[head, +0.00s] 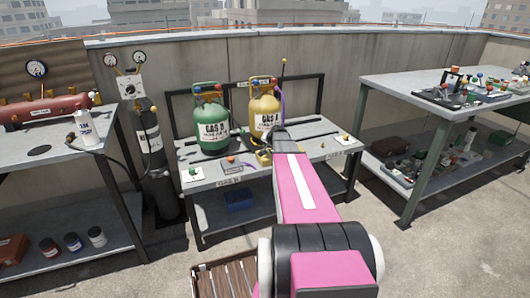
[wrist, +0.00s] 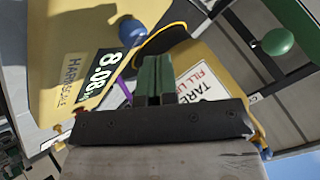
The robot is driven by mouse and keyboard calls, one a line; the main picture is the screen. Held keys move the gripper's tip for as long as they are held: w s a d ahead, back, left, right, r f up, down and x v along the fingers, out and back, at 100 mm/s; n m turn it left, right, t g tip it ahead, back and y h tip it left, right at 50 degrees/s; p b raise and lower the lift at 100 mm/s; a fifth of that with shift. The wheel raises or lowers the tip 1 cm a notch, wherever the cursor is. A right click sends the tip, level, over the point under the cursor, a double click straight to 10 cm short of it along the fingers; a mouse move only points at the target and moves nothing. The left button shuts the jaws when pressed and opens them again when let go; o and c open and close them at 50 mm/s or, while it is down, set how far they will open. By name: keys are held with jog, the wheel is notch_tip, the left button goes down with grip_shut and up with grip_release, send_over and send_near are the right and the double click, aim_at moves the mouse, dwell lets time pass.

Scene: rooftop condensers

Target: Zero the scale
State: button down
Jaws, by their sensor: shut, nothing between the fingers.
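The scale's yellow display unit (wrist: 75,50) fills the left of the wrist view. Its dark readout (wrist: 99,80) shows 8.08, with partly legible lettering beside it. A round blue knob (wrist: 132,30) is near the unit's edge. My gripper (wrist: 155,64) is shut and empty, its fingertips close to the unit and just below the blue knob in the picture; I cannot tell whether they touch anything. In the head view a small yellow unit (head: 263,157) sits on the middle bench before the yellow GAS A cylinder (head: 264,108); my arm hides my gripper there.
The green GAS B cylinder (head: 212,125) stands left of GAS A. A purple hose (head: 282,98) hangs by GAS A. A tall dark cylinder (head: 157,150) stands left; a crowded side table (head: 440,95) stands right.

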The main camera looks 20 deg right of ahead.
jog(key=shift+f, duration=0.15)
jog(key=shift+f, duration=0.25)
jog(key=shift+f, duration=0.6)
dwell(1.0)
jog(key=shift+r, duration=1)
jog(key=shift+r, duration=0.15)
jog(key=shift+r, duration=2.4)
